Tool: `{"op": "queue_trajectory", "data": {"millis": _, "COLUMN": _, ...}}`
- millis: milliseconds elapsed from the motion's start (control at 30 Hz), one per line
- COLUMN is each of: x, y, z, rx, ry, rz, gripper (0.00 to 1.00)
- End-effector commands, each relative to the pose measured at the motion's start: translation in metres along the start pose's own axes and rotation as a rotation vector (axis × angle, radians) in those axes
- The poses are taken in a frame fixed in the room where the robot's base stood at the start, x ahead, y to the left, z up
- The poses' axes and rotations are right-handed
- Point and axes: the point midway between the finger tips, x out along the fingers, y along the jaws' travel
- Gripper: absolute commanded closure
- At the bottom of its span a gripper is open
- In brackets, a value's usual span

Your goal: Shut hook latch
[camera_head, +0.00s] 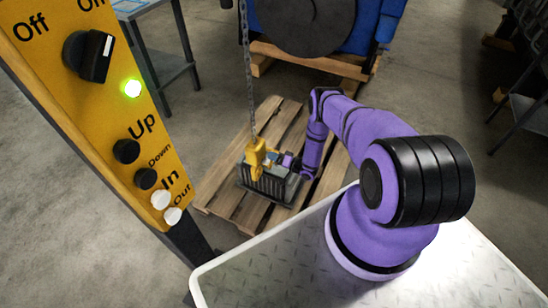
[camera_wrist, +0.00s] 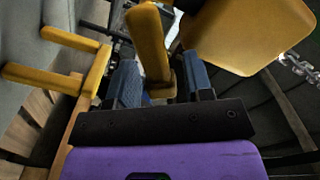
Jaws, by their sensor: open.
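The yellow hook (camera_head: 257,158) hangs on a chain above a dark ribbed engine part (camera_head: 266,186). In the wrist view a large yellow block of the hook (camera_wrist: 250,32) fills the upper right, beside the chain. A narrow yellow bar (camera_wrist: 150,42), which looks like the latch, reaches down between the two fingers of my gripper (camera_wrist: 160,82). The fingers are apart, one on each side of the bar. I cannot tell whether either finger touches it, nor how far the latch is swung. In the head view my gripper (camera_head: 287,162) is small, just right of the hook.
The engine part rests on a wooden pallet (camera_head: 228,184). The chain (camera_head: 247,75) runs up from the hook. A yellow control panel (camera_head: 105,110) stands at the left, with a green light. A blue machine (camera_head: 335,25) stands behind. Yellow bars (camera_wrist: 60,80) show at the wrist view's left.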

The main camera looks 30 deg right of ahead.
Motion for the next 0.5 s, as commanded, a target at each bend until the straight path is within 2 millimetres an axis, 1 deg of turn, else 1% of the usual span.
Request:
{"op": "queue_trajectory", "data": {"millis": 133, "x": 0.0, "y": 0.0, "z": 0.0, "rx": 0.0, "ry": 0.0, "rz": 0.0, "gripper": 0.53}}
{"op": "queue_trajectory", "data": {"millis": 167, "x": -0.0001, "y": 0.0, "z": 0.0, "rx": 0.0, "ry": 0.0, "rz": 0.0, "gripper": 0.58}}
{"op": "queue_trajectory", "data": {"millis": 200, "x": -0.0001, "y": 0.0, "z": 0.0, "rx": 0.0, "ry": 0.0, "rz": 0.0, "gripper": 0.67}}
{"op": "queue_trajectory", "data": {"millis": 267, "x": -0.0001, "y": 0.0, "z": 0.0, "rx": 0.0, "ry": 0.0, "rz": 0.0, "gripper": 0.81}}
{"op": "queue_trajectory", "data": {"millis": 300, "x": -0.0001, "y": 0.0, "z": -0.0001, "rx": 0.0, "ry": 0.0, "rz": 0.0, "gripper": 0.9}}
{"op": "queue_trajectory", "data": {"millis": 333, "x": -0.0001, "y": 0.0, "z": -0.0001, "rx": 0.0, "ry": 0.0, "rz": 0.0, "gripper": 0.97}}
{"op": "queue_trajectory", "data": {"millis": 367, "x": -0.0001, "y": 0.0, "z": -0.0001, "rx": 0.0, "ry": 0.0, "rz": 0.0, "gripper": 1.0}}
{"op": "queue_trajectory", "data": {"millis": 500, "x": -0.0002, "y": -0.0002, "z": -0.0001, "rx": -0.002, "ry": 0.0, "rz": 0.0, "gripper": 1.0}}
